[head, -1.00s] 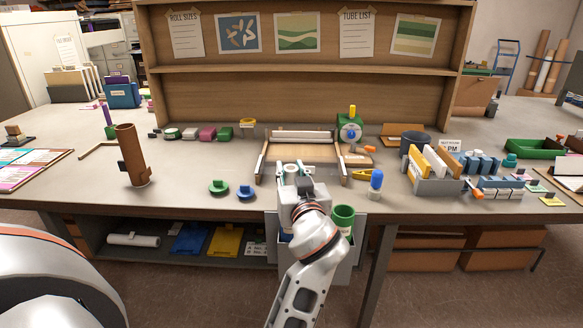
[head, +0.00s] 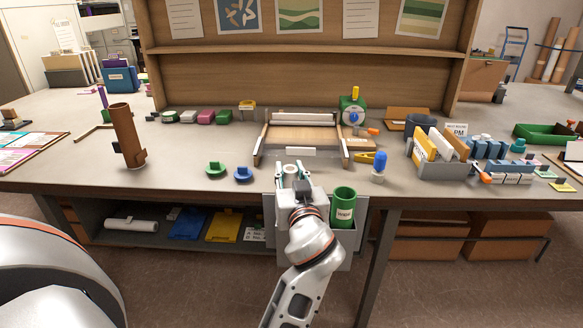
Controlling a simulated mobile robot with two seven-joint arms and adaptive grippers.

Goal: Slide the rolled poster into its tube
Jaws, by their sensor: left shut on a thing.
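A white roll (head: 303,119), which looks like the rolled poster, lies across the back of a wooden tray (head: 258,148). A brown open-topped tube (head: 125,132) stands upright in a holder at the left of the bench. A green labelled tube (head: 343,207) stands in a grey bin (head: 359,225) at the bench's front edge. My left gripper (head: 290,172) is over the left part of that bin, left of the green tube. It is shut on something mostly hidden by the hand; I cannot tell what. My right gripper is not in view.
Green (head: 216,169) and blue (head: 243,173) caps lie left of the tray. A blue-topped tool (head: 379,166) and a grey file box (head: 443,169) stand to the right. A wooden backboard (head: 300,80) closes the rear. Bench between brown tube and caps is clear.

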